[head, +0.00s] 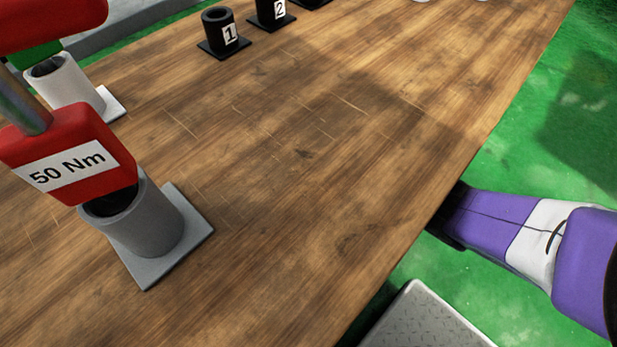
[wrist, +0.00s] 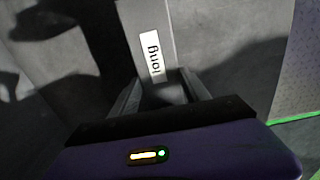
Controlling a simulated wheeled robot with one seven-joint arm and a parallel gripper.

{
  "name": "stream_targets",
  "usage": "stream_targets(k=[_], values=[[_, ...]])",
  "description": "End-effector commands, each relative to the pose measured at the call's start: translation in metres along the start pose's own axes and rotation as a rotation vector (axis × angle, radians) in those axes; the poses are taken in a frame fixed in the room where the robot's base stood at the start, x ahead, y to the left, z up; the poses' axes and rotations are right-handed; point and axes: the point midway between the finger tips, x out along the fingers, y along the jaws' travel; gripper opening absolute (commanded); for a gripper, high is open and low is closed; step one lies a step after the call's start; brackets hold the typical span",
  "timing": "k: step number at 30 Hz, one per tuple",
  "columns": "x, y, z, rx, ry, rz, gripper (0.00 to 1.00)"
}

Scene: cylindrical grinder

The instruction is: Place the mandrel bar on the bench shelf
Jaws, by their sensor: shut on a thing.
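In the wrist view, my gripper (wrist: 162,90) is shut on a grey bar (wrist: 148,25) with a white label that reads "long". I take this to be the mandrel bar; it runs up from between the fingers and out of the top of the view. The bar and the gripper do not show in the head view. There, my purple and white arm reaches down beside the right edge of the wooden bench (head: 290,180). The bench shelf cannot be made out for sure in either view.
On the bench, a red tool marked "50 Nm" (head: 70,155) stands in a grey holder (head: 150,225). Behind it is a white holder (head: 68,85). Black holders marked 1 (head: 222,35) and 2 (head: 271,12) stand further back. A metal plate (head: 430,320) lies below the bench edge. The bench middle is clear.

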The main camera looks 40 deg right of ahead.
Motion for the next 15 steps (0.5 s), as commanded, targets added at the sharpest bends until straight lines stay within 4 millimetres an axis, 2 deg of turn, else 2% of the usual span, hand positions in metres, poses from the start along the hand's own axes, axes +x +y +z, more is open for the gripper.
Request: stream_targets(k=[8, 15], values=[[0.016, 0.001, 0.001, -0.001, -0.002, 0.003, 0.00], [0.044, 0.001, 0.001, -0.001, -0.002, 0.002, 0.00]])
